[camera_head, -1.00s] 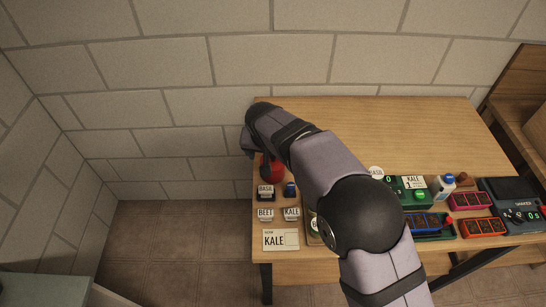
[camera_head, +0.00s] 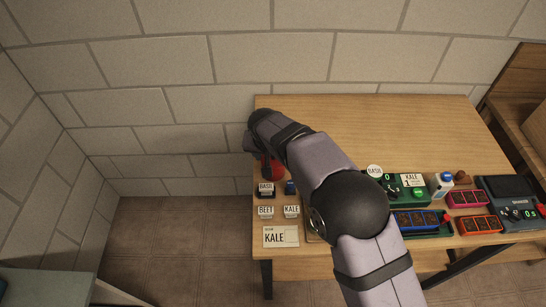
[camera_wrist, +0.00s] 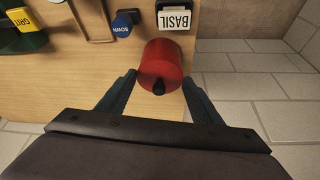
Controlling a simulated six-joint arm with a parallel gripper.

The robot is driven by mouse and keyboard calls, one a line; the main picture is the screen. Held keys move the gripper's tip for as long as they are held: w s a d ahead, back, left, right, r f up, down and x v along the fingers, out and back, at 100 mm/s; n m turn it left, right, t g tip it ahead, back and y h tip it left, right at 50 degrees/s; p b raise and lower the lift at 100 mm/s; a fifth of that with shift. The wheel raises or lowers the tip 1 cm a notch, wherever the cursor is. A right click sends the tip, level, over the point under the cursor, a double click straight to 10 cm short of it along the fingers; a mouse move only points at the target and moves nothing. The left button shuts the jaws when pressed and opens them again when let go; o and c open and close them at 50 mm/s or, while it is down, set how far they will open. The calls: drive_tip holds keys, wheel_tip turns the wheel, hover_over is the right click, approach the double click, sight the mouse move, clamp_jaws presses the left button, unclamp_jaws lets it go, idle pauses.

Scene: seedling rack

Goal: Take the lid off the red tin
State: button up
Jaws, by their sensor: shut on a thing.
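The red tin (camera_wrist: 168,50) stands at the left end of the wooden table; it also shows in the head view (camera_head: 274,169), partly covered by my arm. Its red lid (camera_wrist: 150,72) with a black knob faces the wrist camera. My gripper (camera_wrist: 160,80) has one finger on each side of the lid's rim and is shut on it. Whether a gap separates lid and tin cannot be told from these views. In the head view my gripper's fingers are hidden behind my arm.
A BASIL label block (camera_head: 265,189) and a blue SOWN stamp (camera_wrist: 122,27) stand close to the tin. Trays and a dark device (camera_head: 508,190) fill the right. The back of the table is clear.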

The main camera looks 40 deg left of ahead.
sight(272, 162)
drive_tip(key=shift+r, duration=0.1)
wheel_tip(272, 162, up, 10)
drive_tip(key=b, duration=0.3)
drive_tip(key=w+d+f+n+g+y+b, duration=0.1)
drive_tip(key=w+d+f+n+b, duration=0.3)
drive_tip(key=w+d+f+b, duration=0.2)
drive_tip(key=shift+w+d+f, duration=0.25)
drive_tip(key=shift+w, duration=0.85)
drive_tip(key=shift+f+p, duration=0.75)
drive_tip(key=shift+f, duration=4.25)
